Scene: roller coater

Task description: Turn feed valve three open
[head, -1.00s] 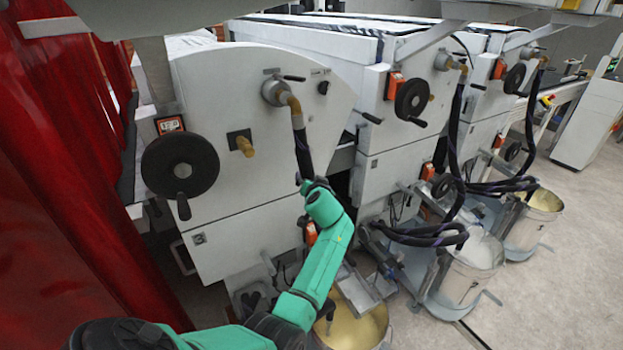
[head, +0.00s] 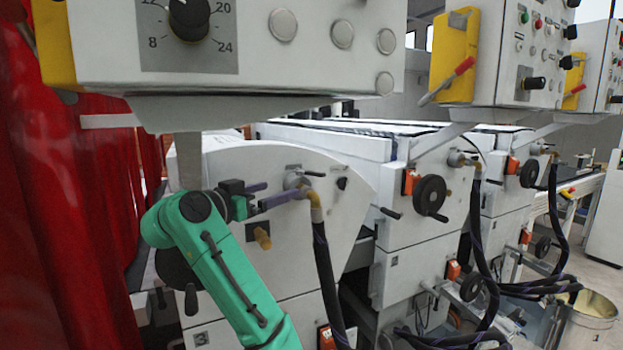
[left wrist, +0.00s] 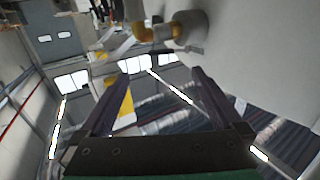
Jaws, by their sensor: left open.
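The nearest coater has a round grey feed fitting (head: 292,180) on its side, with a brass elbow (head: 316,206), a dark hose (head: 325,270) and a small black lever (head: 315,174). Which number this valve bears cannot be read. My left gripper (head: 285,190) is open beside the fitting, its dark purple fingers pointing right towards it. In the left wrist view, nothing is between the fingers (left wrist: 161,73). The grey fitting (left wrist: 190,28) and brass elbow (left wrist: 153,33) appear beyond the fingertips, near the top. My right gripper is not in view.
A control box (head: 240,45) with a dial hangs above my left arm. A brass stub (head: 262,238) sticks out below the gripper. Two similar coaters with black handwheels (head: 430,195) stand to the right. A red curtain (head: 70,200) is at left.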

